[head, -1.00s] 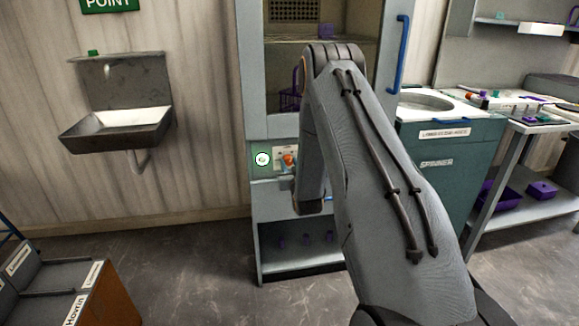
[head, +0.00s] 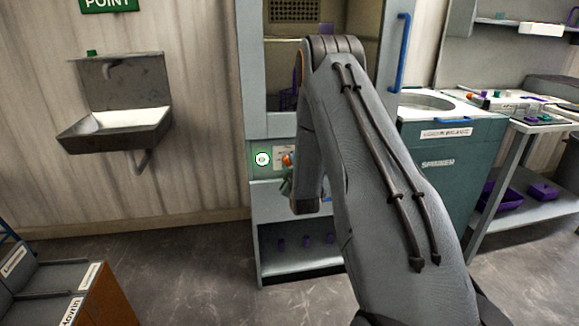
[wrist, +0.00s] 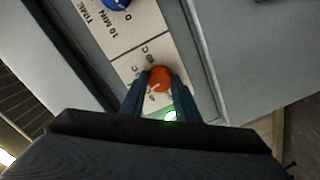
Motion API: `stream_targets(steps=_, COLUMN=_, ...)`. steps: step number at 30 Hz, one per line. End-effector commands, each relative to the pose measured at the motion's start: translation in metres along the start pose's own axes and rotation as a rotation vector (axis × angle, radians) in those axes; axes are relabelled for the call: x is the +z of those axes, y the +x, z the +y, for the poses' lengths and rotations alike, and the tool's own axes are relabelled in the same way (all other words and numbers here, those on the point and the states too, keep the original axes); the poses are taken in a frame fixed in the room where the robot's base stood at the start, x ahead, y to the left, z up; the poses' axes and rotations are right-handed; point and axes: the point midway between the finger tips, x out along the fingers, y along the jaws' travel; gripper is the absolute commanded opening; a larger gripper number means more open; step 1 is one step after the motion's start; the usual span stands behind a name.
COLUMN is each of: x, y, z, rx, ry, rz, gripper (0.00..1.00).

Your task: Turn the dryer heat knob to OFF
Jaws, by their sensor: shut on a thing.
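The orange heat knob (wrist: 160,79) sits on the white control panel of the dryer cabinet. In the wrist view the two dark fingers of my gripper (wrist: 161,92) are on either side of it, shut on it. A pale pointer mark shows on the knob, and the lettering around it is partly covered and too small to read fully. In the head view the orange knob (head: 287,160) shows at the left edge of my arm, and my gripper (head: 288,178) is partly hidden there.
A blue knob (wrist: 117,3) marked with time lettering is on the same panel. A green lit light (wrist: 171,115) shows just below the orange knob. The dryer cabinet (head: 252,60) stands between a sink (head: 115,130) and a teal spinner (head: 450,185).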

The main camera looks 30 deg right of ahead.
Motion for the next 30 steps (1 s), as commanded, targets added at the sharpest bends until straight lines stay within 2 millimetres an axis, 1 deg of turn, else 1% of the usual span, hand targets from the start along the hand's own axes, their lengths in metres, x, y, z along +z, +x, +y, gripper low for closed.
stream_targets(steps=30, x=-0.0003, y=-0.0001, z=-0.0028, rx=0.027, ry=-0.961, rz=-0.028, gripper=0.07)
